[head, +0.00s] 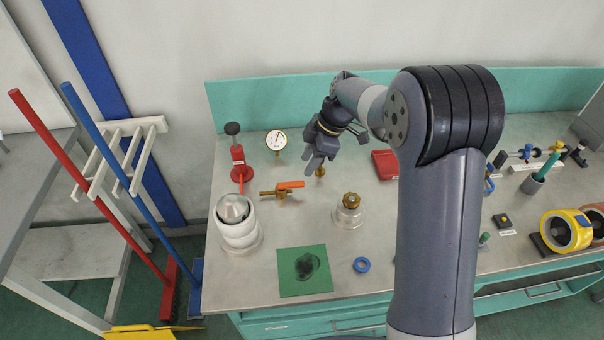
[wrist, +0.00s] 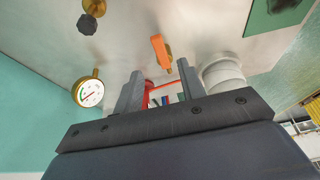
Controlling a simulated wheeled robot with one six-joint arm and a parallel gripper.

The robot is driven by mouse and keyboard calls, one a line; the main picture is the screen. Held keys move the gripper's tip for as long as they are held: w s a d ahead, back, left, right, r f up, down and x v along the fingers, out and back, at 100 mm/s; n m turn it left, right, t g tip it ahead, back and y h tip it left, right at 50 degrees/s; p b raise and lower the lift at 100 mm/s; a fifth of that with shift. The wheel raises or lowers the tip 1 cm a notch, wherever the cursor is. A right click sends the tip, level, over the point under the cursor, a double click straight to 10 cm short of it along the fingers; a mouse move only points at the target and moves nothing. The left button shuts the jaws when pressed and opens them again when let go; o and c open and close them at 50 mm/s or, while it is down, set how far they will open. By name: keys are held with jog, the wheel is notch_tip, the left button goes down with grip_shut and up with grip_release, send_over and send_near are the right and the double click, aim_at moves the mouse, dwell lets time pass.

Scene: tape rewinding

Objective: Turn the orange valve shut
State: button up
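The orange valve (head: 291,185) lies on the bench, an orange lever on a brass body (head: 268,193). Its lever points right in the head view, roughly in line with the body. In the wrist view the orange lever (wrist: 160,48) shows just beyond the fingertips, and most of the brass body is hidden. My gripper (head: 320,163) is above the bench, up and right of the valve in the head view. The wrist view shows its two fingers (wrist: 160,80) spread apart with nothing held between them.
A pressure gauge (head: 276,140) and a red jack-like tool (head: 238,166) stand behind the valve. White stacked rings (head: 238,234) are at left front. A brass-topped fitting (head: 350,208), green mat (head: 290,284) and blue ring (head: 362,265) are nearby. Bare bench surrounds the valve's front.

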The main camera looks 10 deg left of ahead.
aim_at(296, 183)
jog(key=p+x, duration=0.1)
jog(key=x, duration=0.6)
jog(key=shift+c, duration=0.6)
grip_shut()
